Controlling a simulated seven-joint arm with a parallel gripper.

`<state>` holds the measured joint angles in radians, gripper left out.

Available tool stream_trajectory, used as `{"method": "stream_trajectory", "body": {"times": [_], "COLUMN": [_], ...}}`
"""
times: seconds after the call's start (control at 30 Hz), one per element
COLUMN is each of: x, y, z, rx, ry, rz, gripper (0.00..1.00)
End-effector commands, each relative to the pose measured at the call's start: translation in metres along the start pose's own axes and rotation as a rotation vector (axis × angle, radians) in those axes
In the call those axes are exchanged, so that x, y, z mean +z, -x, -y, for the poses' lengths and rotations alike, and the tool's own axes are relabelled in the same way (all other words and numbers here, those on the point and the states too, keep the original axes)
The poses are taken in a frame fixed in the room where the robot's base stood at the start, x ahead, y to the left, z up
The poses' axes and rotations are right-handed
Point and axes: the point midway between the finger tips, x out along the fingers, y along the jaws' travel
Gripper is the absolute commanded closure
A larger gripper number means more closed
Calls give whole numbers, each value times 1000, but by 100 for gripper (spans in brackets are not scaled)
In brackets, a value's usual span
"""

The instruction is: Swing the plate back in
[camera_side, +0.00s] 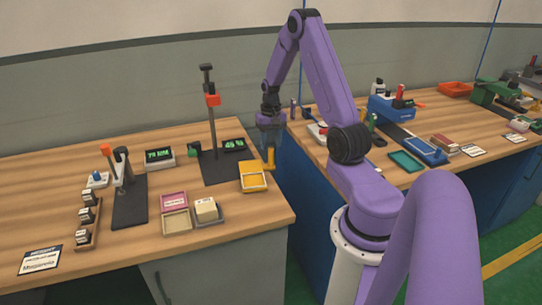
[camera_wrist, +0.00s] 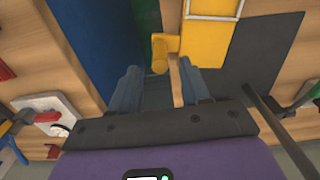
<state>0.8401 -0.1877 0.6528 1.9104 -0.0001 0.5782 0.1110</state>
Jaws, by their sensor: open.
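The yellow plate (camera_side: 254,183) lies at the right side of a black stand base (camera_side: 222,176), near the table's right edge. An upright yellow handle (camera_side: 270,158) rises at its far right corner. In the wrist view the plate (camera_wrist: 207,42) is at the top, with the handle (camera_wrist: 161,58) at its left. My gripper (camera_side: 270,140) is above the handle in the side view. In the wrist view my gripper (camera_wrist: 160,80) is open, its two blue fingers apart, with the handle just ahead of the gap. I cannot tell whether either finger touches it.
A pink tray (camera_side: 174,201) and a tray with a pale block (camera_side: 207,210) sit in front. A gap separates this table from the right bench (camera_side: 440,110).

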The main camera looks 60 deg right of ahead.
Motion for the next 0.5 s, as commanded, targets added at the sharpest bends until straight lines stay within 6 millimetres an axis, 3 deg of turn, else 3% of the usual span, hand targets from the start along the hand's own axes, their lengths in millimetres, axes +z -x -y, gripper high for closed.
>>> {"method": "stream_trajectory", "body": {"times": [0.2,0.5], "x": [1,0], "y": [-38,-60], "z": [0,0], "rx": [1,0], "ry": [0,0], "rz": [4,0], "gripper": [54,54]}}
